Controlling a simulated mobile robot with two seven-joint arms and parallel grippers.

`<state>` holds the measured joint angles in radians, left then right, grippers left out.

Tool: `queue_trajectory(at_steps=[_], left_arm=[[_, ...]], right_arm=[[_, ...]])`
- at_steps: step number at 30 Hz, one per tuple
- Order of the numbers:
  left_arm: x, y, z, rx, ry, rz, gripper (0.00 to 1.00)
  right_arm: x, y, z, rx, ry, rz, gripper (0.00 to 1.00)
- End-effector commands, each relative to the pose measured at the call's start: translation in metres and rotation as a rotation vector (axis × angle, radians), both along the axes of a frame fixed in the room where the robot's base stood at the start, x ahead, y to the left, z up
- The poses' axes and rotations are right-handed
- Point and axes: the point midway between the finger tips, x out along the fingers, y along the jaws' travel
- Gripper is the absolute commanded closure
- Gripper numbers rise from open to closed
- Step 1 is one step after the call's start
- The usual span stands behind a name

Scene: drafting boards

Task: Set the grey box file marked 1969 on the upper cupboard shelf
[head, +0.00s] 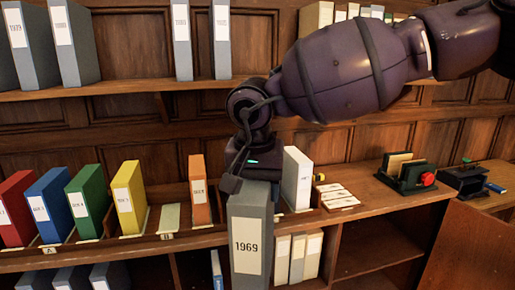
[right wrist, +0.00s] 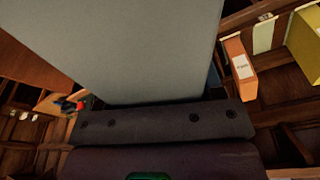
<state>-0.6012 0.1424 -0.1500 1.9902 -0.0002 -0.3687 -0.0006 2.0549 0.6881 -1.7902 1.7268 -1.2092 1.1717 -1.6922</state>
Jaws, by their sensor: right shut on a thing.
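The grey box file marked 1969 (head: 249,243) hangs upright in front of the middle shelf, its label facing me. My right gripper (head: 245,184) is shut on its top end, coming down from above. In the right wrist view the grey box file (right wrist: 130,45) fills the upper middle, against the dark gripper (right wrist: 155,112). The fingertips are largely hidden by the file. The upper cupboard shelf (head: 130,87) runs across the top left, with grey files on it and bare stretches between them. My left gripper is not in view.
Red (head: 17,208), blue (head: 51,205), green (head: 87,201), yellow (head: 128,198) and orange (head: 199,189) files stand on the middle shelf. A white file (head: 297,178) stands just right of my gripper. A dark green rack (head: 406,175) is farther right. More files stand below.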

Motion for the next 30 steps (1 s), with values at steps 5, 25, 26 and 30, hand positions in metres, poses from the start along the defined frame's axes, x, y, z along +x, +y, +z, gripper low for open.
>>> queue_trajectory(at_steps=[5, 25, 26, 30], left_arm=[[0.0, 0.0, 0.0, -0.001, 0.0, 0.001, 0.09], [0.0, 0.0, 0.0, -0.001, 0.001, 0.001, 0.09], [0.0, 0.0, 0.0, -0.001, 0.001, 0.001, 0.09], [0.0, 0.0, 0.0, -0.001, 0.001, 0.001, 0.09]], right_arm=[[0.007, -0.034, -0.03, 0.003, 0.003, 0.14, 0.92], [-0.038, -0.187, -0.189, 0.002, 0.001, 0.193, 0.92], [-0.041, -0.192, -0.194, 0.003, 0.002, 0.183, 0.92], [-0.05, -0.206, -0.21, 0.002, 0.0, 0.149, 0.92]])
